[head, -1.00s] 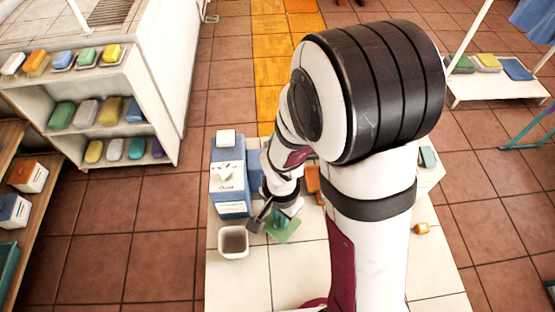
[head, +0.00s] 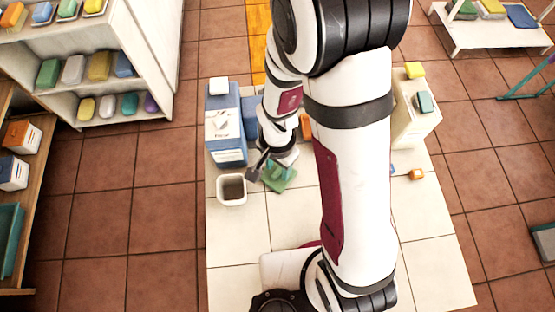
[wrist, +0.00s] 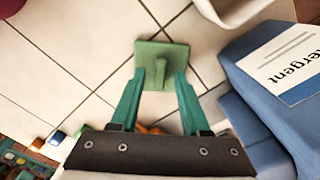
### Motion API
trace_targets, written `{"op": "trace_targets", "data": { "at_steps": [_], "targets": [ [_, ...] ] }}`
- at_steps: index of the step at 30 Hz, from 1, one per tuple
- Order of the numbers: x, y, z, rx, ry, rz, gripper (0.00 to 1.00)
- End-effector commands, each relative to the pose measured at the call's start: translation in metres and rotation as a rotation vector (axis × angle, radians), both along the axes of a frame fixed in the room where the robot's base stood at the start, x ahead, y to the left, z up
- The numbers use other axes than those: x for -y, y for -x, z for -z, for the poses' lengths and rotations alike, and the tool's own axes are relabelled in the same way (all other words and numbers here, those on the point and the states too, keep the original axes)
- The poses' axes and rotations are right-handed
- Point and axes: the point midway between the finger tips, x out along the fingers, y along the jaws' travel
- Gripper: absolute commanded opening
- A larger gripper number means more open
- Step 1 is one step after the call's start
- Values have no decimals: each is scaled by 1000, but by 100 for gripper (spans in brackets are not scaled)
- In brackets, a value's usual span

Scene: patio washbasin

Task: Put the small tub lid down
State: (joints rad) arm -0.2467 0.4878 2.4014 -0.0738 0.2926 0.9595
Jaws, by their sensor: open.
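The small tub lid is a green square plate with a knob (wrist: 176,62), lying flat over the pale tiles in the wrist view. It also shows beside the tub in the head view (head: 281,180). My gripper (wrist: 160,76) is open, its two green fingers either side of the knob with gaps visible. Whether a fingertip touches the lid I cannot tell. In the head view my gripper (head: 266,168) is partly hidden by its own wrist. The white tub (head: 231,203) with dark contents stands open just left of the lid; its rim shows in the wrist view (wrist: 240,22).
A blue and white detergent box (head: 226,150) stands close behind the tub, and a blue container (wrist: 258,135) is near my right finger in the wrist view. A small orange item (head: 416,175) lies at the right. The tiled top in front is clear.

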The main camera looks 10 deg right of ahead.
Motion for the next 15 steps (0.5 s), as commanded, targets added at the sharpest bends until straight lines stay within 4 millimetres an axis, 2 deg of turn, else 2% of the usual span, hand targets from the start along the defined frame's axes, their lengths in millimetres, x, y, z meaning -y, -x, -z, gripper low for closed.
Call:
{"op": "trace_targets", "data": {
  "at_steps": [5, 9, 12, 15],
  "targets": [
    [-1, -2, -39, 10, -3, 0, 46],
    [0, -2, -79, 9, -2, -1, 46],
    [0, -1, -100, 6, -1, -1, 46],
    [0, -1, -113, 4, -1, 0, 46]
  ]
}}
